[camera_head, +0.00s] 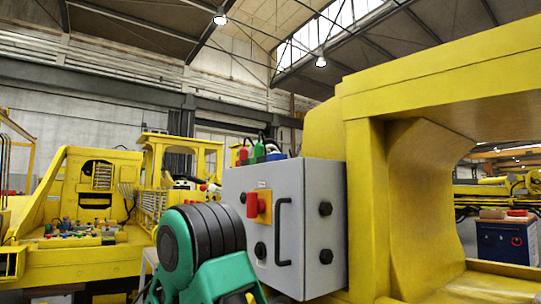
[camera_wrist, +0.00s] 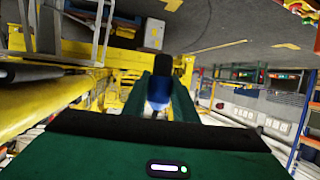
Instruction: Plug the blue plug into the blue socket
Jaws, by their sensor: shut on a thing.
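In the wrist view my gripper (camera_wrist: 158,108) has its green fingers closed around a blue plug (camera_wrist: 157,90) with a dark end (camera_wrist: 161,66) that points away from the camera. The fingers hide part of the plug. In the head view a grey control box (camera_head: 307,185) is fixed at the yellow boom, and red, green and blue connectors stand on its top. The blue one (camera_head: 276,156) is low and at the right of this row. I cannot tell whether it is the blue socket. My gripper does not show clearly in the head view.
The box front carries a red and yellow switch (camera_head: 258,206), a black handle (camera_head: 283,232) and black knobs. The large yellow boom frame (camera_head: 365,190) stands right of it. A yellow machine (camera_head: 85,180) with coloured parts is at left. A blue cabinet (camera_head: 505,242) stands far right.

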